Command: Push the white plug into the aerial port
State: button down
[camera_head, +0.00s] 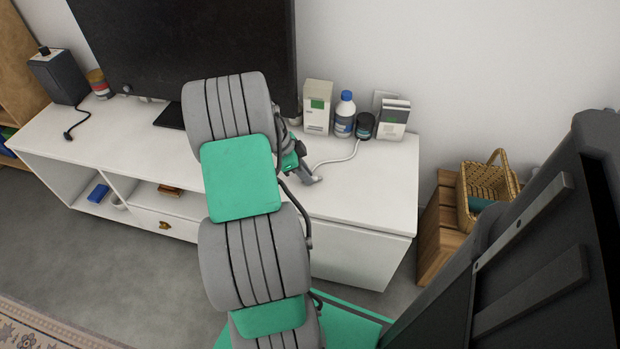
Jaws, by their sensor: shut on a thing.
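My gripper (313,179) is over the right part of the white TV cabinet, just right of my arm. It is small in the view and partly hidden by my arm. A white cable (343,158) runs from its jaws up and right toward the dark jar. The jaws are shut at the cable's end; the white plug itself cannot be made out between them. A pale wall plate (379,97) shows on the wall behind the jar and a white box. Whether it carries the aerial port cannot be told, and no port opening is visible.
A white-green carton (317,107), blue-capped bottle (344,115), dark jar (364,126) and white box (393,119) crowd the cabinet's back right. The TV (180,50) stands left. The cabinet top (365,195) is clear at front right. A wicker basket (487,183) sits beyond.

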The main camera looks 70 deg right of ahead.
jog(key=shift+r+p, duration=0.3)
jog(key=shift+r, duration=0.25)
dwell(0.7)
jog(key=shift+r+p, duration=1.6)
jog(key=shift+r, duration=0.8)
jog(key=c, duration=2)
grip_release()
grip_shut()
